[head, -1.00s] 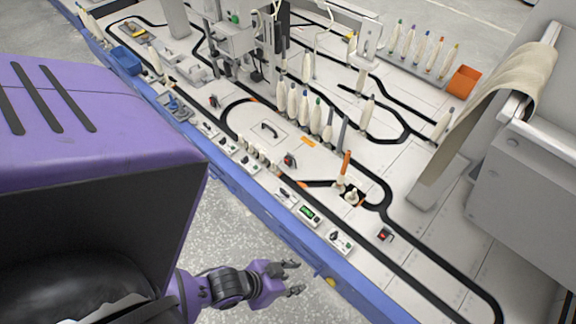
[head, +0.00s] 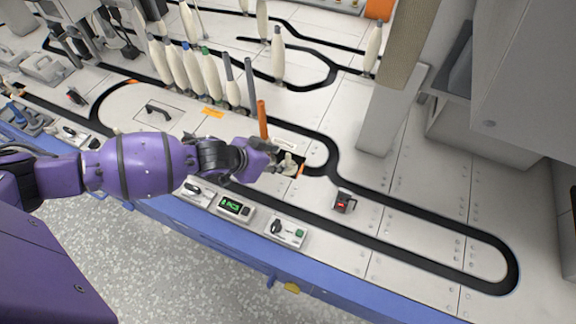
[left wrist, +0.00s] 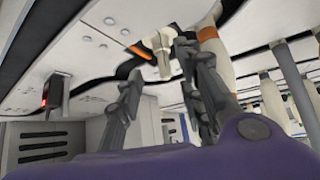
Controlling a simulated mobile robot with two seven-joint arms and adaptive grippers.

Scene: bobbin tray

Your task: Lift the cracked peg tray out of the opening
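A dark opening (head: 300,158) in the white worktop holds cream peg pieces (head: 289,167) with an orange edge beside them. The tray body and any crack are mostly hidden by my left gripper (head: 274,160), which hovers at the left side of the opening. In the left wrist view, my left gripper (left wrist: 160,64) has its fingers apart with nothing between them. A cream peg (left wrist: 160,43) shows just beyond the fingertips; I cannot tell whether they touch it. My right gripper is not in view.
An upright orange rod (head: 262,119) stands just behind my left gripper. Several cream bobbins (head: 194,72) stand in a row behind left. A small red-and-black switch box (head: 344,202) is to the right, and a control box (head: 286,231) is in front.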

